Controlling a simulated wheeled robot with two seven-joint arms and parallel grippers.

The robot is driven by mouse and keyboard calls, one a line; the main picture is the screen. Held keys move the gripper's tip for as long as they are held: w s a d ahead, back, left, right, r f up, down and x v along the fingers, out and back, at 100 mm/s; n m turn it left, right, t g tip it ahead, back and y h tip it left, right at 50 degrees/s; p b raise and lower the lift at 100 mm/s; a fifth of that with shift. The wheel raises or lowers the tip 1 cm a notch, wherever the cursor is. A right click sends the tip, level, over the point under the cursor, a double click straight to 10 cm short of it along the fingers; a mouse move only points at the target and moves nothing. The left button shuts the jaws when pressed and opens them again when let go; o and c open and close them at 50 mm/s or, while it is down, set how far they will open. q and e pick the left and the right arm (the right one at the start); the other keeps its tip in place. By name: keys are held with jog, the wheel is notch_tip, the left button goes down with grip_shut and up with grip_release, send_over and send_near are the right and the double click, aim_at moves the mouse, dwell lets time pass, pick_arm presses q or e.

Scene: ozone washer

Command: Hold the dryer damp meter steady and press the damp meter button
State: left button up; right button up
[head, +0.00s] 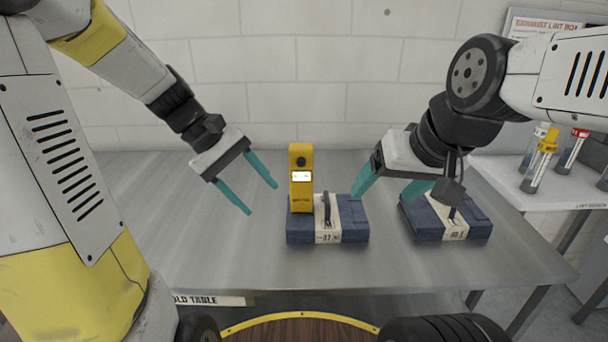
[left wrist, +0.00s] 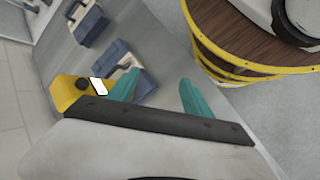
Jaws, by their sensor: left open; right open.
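The yellow damp meter (head: 301,179) stands upright in the head view, at the left end of a folded blue bundle. It has a dark round button (head: 301,161) above a small lit screen (head: 301,177). My left gripper (head: 263,199) is open, with teal fingers a little to the left of the meter and apart from it. My right gripper (head: 388,194) is open to the right of the meter, above and between the two bundles. The left wrist view also shows the meter (left wrist: 68,92), beside the left gripper (left wrist: 157,92); its lower part is partly hidden there.
A blue bundle (head: 298,232) with a pale band and dark handle lies by the meter. A second bundle (head: 477,224) lies to the right. The metal table (head: 200,266) is clear at left and front. Capped tubes (head: 541,160) stand on a side table.

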pick_arm(q)
jog(key=w+f+n+g+h, duration=0.1)
jog(key=w+f+n+h, duration=0.45)
jog(key=w, duration=0.25)
jog(key=n+t+h, duration=0.2)
jog(key=n+h, duration=0.2)
jog(key=n, duration=0.1)
send_near(297, 202)
jog(key=shift+w+f, duration=0.85)
jog(key=shift+w, duration=0.3)
jog(key=shift+d+f+n, duration=0.1)
jog(key=shift+d+n, duration=0.05)
jog(key=shift+n, duration=0.1)
jog(key=d, duration=0.6)
jog(key=d+f, duration=0.1)
jog(key=d, duration=0.2)
jog(key=shift+d, duration=0.3)
jog(key=c, duration=0.9)
pick_arm(e)
grip_shut()
